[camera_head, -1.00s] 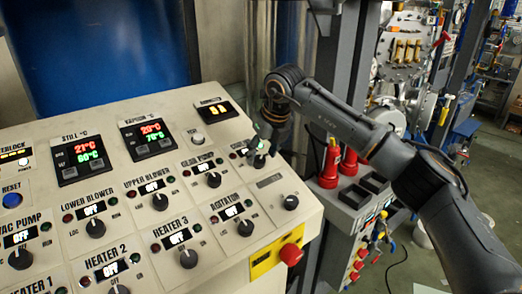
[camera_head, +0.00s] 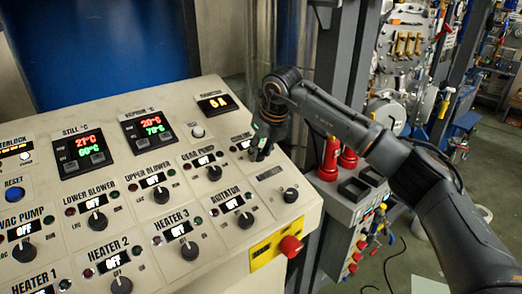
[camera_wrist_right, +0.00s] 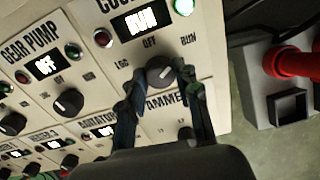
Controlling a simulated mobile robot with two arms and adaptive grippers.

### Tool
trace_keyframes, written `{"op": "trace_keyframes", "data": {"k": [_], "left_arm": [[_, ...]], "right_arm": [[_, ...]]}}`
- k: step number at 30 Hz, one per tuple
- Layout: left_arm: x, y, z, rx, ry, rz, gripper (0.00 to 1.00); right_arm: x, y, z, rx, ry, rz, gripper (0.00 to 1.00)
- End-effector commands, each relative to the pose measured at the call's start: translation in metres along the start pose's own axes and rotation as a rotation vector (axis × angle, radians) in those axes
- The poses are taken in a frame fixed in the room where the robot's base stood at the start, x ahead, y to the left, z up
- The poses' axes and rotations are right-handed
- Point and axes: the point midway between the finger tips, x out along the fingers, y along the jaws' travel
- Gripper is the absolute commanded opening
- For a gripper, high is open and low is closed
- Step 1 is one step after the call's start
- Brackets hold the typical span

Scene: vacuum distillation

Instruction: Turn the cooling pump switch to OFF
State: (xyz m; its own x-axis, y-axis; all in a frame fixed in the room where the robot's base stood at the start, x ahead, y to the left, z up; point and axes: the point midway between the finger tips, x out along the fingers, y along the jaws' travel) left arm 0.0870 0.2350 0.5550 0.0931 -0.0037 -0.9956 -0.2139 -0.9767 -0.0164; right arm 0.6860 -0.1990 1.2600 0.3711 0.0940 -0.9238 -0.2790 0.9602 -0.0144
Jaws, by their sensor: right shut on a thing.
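The cooling pump switch is a round dark knob (camera_wrist_right: 160,72) in the right wrist view, under a label that is partly cut off. Its display (camera_wrist_right: 140,22) reads RUN, and the green lamp (camera_wrist_right: 184,6) beside it is lit. My right gripper (camera_wrist_right: 163,86) is shut on this knob, one finger on each side. In the head view my right gripper (camera_head: 260,150) comes down on the panel's upper right and hides most of the switch. My left gripper is not in view.
The sloped control panel (camera_head: 165,237) carries several similar knobs, such as the gear pump knob (camera_head: 214,173) and agitator knob (camera_head: 246,220). A red emergency button (camera_head: 290,246) is on its front edge. Red-topped parts (camera_head: 330,158) stand on a grey box to the right.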

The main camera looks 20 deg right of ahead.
Motion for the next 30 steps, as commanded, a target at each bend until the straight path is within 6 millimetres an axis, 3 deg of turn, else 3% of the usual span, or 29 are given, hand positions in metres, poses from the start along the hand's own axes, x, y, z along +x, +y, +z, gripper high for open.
{"op": "trace_keyframes", "data": {"k": [11, 30], "left_arm": [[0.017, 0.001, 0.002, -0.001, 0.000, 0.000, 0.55], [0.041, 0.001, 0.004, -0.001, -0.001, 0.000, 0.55]], "right_arm": [[0.002, -0.001, -0.001, -0.181, -0.009, 0.002, 0.01], [0.000, -0.002, 0.000, -0.762, -0.031, 0.011, 0.01]]}}
